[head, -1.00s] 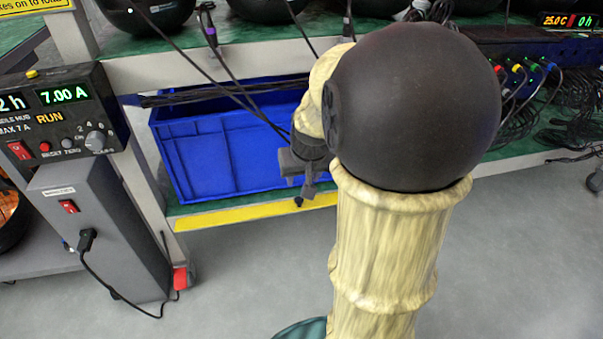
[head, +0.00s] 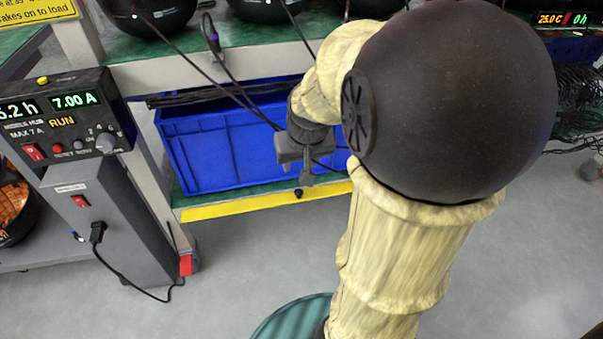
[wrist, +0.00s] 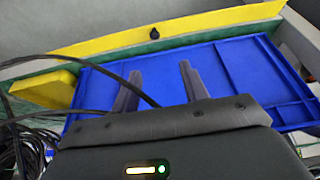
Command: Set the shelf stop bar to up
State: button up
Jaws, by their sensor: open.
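The shelf stop bar (head: 235,206) is a long yellow strip that lies low along the front edge of the bottom shelf. It also shows across the top of the wrist view (wrist: 215,25). A small black knob (head: 298,193) sits near the bar's middle line and also shows in the wrist view (wrist: 154,32). My gripper (head: 305,178) is open and empty in front of the blue bin, just above the knob in the head view. In the wrist view its two fingers (wrist: 161,69) point toward the bar, with a visible gap to the knob.
A blue bin (head: 215,150) stands on the bottom shelf behind the bar. Black cables (head: 230,85) hang in front of it, and one crosses near my fingers in the wrist view. A grey power unit (head: 115,225) stands left. Floor in front is clear.

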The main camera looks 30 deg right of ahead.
jog(key=s+a+r+n+p, duration=0.1)
jog(key=s+a+r+p, duration=0.2)
jog(key=p, duration=0.4)
jog(key=s+a+r+n+g+y+p, duration=0.1)
jog(key=s+a+r+n+p, duration=0.1)
jog(key=a+r+p, duration=0.3)
jog(key=s+a+p, duration=0.1)
jog(key=a+p, duration=0.1)
jog(key=shift+a+g, duration=0.3)
jog(key=shift+a, duration=0.05)
